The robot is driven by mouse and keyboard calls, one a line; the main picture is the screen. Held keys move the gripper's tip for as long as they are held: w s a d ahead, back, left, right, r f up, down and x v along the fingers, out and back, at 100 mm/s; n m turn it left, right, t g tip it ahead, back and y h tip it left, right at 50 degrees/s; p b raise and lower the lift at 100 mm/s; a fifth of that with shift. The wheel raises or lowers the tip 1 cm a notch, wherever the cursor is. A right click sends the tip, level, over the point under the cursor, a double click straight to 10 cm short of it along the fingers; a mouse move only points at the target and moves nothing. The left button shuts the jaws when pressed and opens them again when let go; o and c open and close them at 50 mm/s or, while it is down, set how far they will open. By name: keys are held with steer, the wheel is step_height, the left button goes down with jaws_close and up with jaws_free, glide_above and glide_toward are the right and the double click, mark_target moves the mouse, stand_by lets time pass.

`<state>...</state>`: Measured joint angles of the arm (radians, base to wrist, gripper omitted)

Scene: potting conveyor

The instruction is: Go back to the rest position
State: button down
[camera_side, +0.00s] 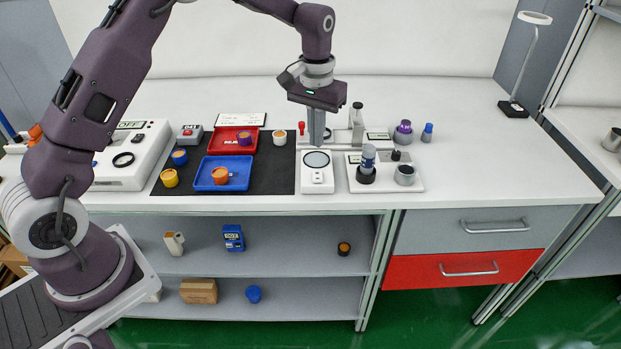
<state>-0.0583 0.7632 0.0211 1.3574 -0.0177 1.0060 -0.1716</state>
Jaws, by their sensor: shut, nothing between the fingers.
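My gripper (316,138) points straight down over the white bench, just behind a white device with a round dark-rimmed plate (317,159). Its fingers are shut with nothing between them. The fingertips look close to the device's back edge; I cannot tell whether they touch anything. My arm reaches in from the left and above.
A black mat left of my gripper carries a blue tray (204,184), a red tray (215,147) and several small pots. A white holder (414,186) with a bottle and a metal cup stands right. The bench's right part (500,160) is clear.

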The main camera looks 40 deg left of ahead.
steer(key=s+d+r+m+t, duration=0.1)
steer(key=s+d+r+t, duration=0.1)
steer(key=s+r, duration=1.2)
steer(key=s+d+r+m+t, duration=0.1)
steer(key=s+m+t, duration=0.1)
steer(key=s, duration=1.7)
steer(key=shift+s+d+r+t, duration=0.15)
steer(key=shift+s+r+t, duration=0.1)
steer(key=shift+t, duration=0.45)
